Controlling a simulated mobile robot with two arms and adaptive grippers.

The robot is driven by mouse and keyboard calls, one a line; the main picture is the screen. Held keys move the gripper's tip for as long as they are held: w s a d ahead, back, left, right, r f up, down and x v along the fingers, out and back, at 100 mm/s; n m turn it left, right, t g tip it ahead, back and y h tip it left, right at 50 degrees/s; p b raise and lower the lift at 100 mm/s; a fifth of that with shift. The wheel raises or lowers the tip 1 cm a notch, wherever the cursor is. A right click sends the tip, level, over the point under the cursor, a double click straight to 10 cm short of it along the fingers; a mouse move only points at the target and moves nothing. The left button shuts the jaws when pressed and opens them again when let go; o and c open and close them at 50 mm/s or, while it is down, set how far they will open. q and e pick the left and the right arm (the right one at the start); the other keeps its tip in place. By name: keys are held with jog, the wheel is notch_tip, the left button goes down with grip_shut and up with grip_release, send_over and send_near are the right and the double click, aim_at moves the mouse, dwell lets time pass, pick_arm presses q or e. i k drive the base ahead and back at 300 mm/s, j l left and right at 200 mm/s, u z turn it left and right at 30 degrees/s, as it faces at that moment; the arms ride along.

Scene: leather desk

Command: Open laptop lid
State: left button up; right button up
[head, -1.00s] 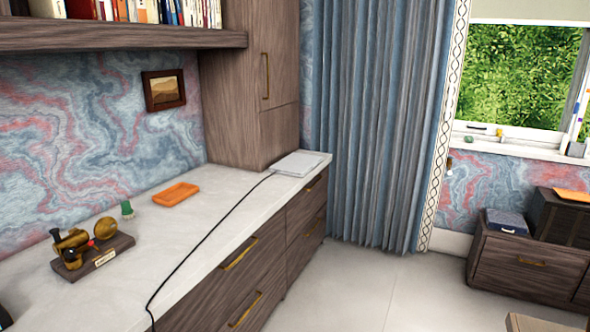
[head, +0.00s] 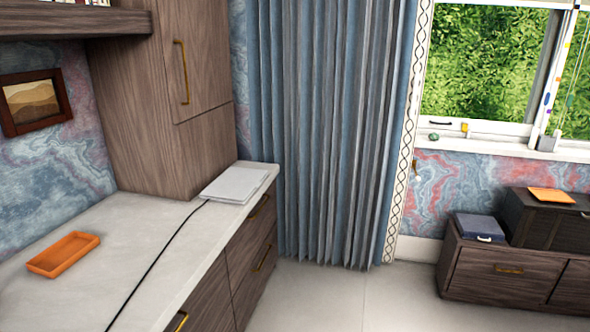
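A thin, light grey, flat slab that looks like the closed laptop (head: 235,185) lies at the far end of the white counter, near its right corner. A black cable runs from its near left side along the counter towards me. Its lid lies flat; hinge and front edge cannot be told apart at this distance. Neither of my grippers is in view.
The white counter (head: 90,232) runs along the left above wooden drawers. An orange tray (head: 64,254) lies on it. A tall wooden cabinet (head: 165,110) stands behind the laptop. The floor (head: 350,300) right of the drawers is clear. A low dark cabinet (head: 500,275) stands at right.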

aim_at(235, 183)
jog(key=i+l+z, duration=0.1)
jog(key=i+z, duration=0.2)
jog(key=i, duration=0.55)
jog(key=i+j+z, duration=0.1)
jog(key=i+z, duration=0.15)
jog(key=i, duration=0.65)
jog(key=i+l+u, duration=0.4)
jog(key=i, duration=0.15)
jog(key=i+l+u, duration=0.8)
jog(key=l, duration=0.25)
jog(key=i, duration=0.1)
